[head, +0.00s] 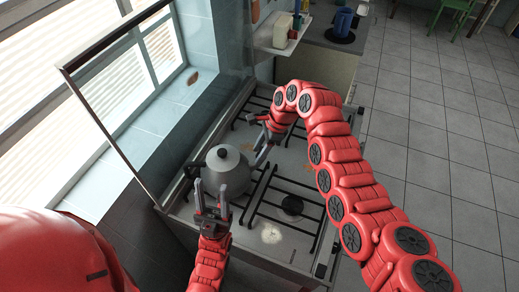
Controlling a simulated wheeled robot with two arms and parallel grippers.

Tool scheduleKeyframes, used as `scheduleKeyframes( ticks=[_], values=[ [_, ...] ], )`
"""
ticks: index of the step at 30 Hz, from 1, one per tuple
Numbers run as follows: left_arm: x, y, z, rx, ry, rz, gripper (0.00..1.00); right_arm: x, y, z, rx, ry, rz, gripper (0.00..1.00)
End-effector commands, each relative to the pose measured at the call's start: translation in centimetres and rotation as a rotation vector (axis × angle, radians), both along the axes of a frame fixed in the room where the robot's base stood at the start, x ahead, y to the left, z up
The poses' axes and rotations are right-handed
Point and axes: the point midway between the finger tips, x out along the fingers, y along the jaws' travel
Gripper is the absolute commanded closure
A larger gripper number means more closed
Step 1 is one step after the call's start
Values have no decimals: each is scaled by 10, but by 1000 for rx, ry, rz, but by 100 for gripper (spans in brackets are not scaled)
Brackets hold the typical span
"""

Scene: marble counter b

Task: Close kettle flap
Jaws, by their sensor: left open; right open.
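A light grey kettle (232,174) with a rounded lid and a dark knob stands upright on the stove (268,232). I cannot make out its flap or whether it is open or shut. My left gripper (210,190) is open, in front of the kettle's near left side, with its fingers pointing away from me. It overlaps the kettle in the picture; I cannot tell if it touches. My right gripper (257,136) is open beyond the kettle to the right, reaching back toward the kettle's far right side. Nothing shows between the fingers of either gripper.
Dark grates cover the stove, with a bare burner (292,205) right of the kettle. A raised glass lid (130,105) stands along the left by the window wall. A counter (318,62) with a blue container (343,21) is at the back.

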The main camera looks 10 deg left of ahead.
Motion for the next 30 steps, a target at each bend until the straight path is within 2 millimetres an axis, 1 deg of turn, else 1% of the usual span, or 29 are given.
scheduleKeyframes(
  ticks=[2, 3, 5, 9, 10, 20, 25, 30],
  values=[
    [0, 0, 0, 0, 0, 0, 50, 0, 0, 0, 0, 0, 0, 54],
    [0, 0, 0, 0, 0, 0, 50, 0, 0, 0, 0, 0, 0, 62],
    [0, 0, 0, 0, 0, 0, 50, 0, 0, 0, 0, 0, 0, 72],
    [0, 0, 0, 0, 0, 0, 50, 0, 0, 0, 0, 0, 0, 98],
    [0, 0, 0, 0, 0, 0, 50, 0, 0, 0, 0, 0, 0, 100],
    [0, 0, 0, 0, 0, 0, 50, 1, -1, 0, 24, 10, -2, 100],
    [0, 0, -1, 0, 0, 0, 50, 1, -3, 0, 95, 38, -3, 100],
    [0, 0, -5, 0, 0, 0, 50, 3, -5, -2, 207, 79, -5, 100]
  ],
)
